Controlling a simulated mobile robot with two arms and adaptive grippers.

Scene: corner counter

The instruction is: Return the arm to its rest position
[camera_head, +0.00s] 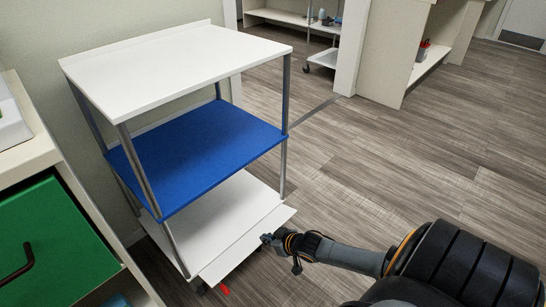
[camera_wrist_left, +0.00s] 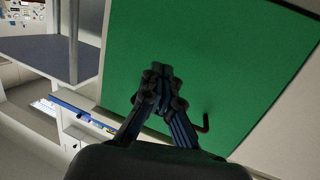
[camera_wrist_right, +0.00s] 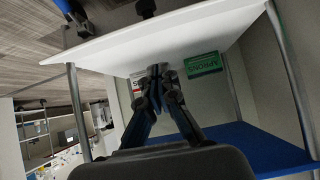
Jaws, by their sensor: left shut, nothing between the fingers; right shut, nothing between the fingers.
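My right arm comes in from the right in the head view. Its gripper (camera_head: 268,239) shows small, in front of the lower right side of the shelf cart. The right wrist view shows that gripper (camera_wrist_right: 157,71) with its fingers together and nothing between them. My left gripper is outside the head view. In the left wrist view the left gripper (camera_wrist_left: 160,69) is shut and empty, seen against a green drawer front (camera_wrist_left: 225,60). I cannot tell whether either gripper touches anything.
The cart has a white top (camera_head: 175,60), a blue middle shelf (camera_head: 200,150) and a white bottom shelf (camera_head: 245,215) on grey posts. A green drawer (camera_head: 50,245) with a dark handle is at lower left. Open wood floor (camera_head: 410,165) lies to the right.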

